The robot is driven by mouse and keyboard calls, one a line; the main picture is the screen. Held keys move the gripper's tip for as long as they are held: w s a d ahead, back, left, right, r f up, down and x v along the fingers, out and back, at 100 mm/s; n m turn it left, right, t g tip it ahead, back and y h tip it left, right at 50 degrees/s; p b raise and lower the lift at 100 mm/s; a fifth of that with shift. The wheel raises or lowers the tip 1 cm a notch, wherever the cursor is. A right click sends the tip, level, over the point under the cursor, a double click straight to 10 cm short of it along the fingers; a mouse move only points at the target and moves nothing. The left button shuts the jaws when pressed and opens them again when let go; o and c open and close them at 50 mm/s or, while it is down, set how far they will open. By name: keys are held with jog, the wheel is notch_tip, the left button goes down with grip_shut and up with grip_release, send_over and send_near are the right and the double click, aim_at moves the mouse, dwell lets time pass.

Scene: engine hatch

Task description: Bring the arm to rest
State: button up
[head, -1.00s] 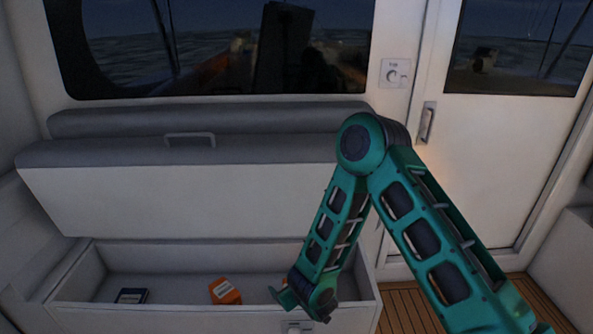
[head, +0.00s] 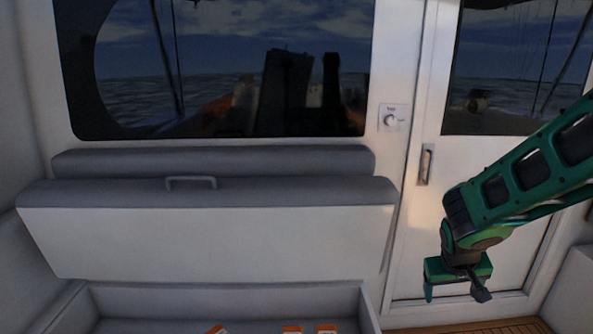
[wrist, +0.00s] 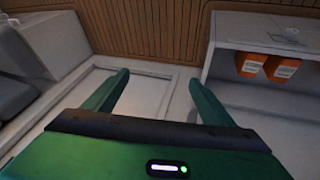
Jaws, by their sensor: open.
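My green gripper (head: 456,288) hangs at the right of the head view, in front of the white door (head: 484,195). Its two fingers are apart with nothing between them. In the wrist view the gripper (wrist: 155,92) shows both green fingers spread, with the door side and floor beyond. My arm comes in from the right edge of the head view, bent down at the wrist. The gripper is to the right of the open locker (head: 225,300) and apart from it.
The locker lid (head: 205,240) stands raised under the window. Orange boxes (head: 326,330) lie in the locker; two orange boxes (wrist: 267,66) show in the wrist view. A door handle (head: 426,165) and a wall knob (head: 391,119) are near. Wooden floor (wrist: 135,30) is clear.

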jog(key=s+d+r+m+g+y, duration=0.1)
jog(key=s+r, duration=0.2)
jog(key=s, duration=0.5)
jog(key=s+d+r+m+g+y, duration=0.1)
jog(key=s+r+m, duration=0.1)
jog(key=s, duration=0.7)
jog(key=s+r+m+g+y, duration=0.1)
jog(key=s+r, duration=0.3)
jog(key=s, duration=0.5)
jog(key=shift+s+d+r+m+g+y, duration=0.2)
jog(key=shift+d+m+g+y, duration=0.2)
jog(key=shift+m, duration=0.2)
jog(key=shift+w+f, duration=0.3)
jog(key=shift+w, duration=0.35)
jog(key=shift+c, duration=0.7)
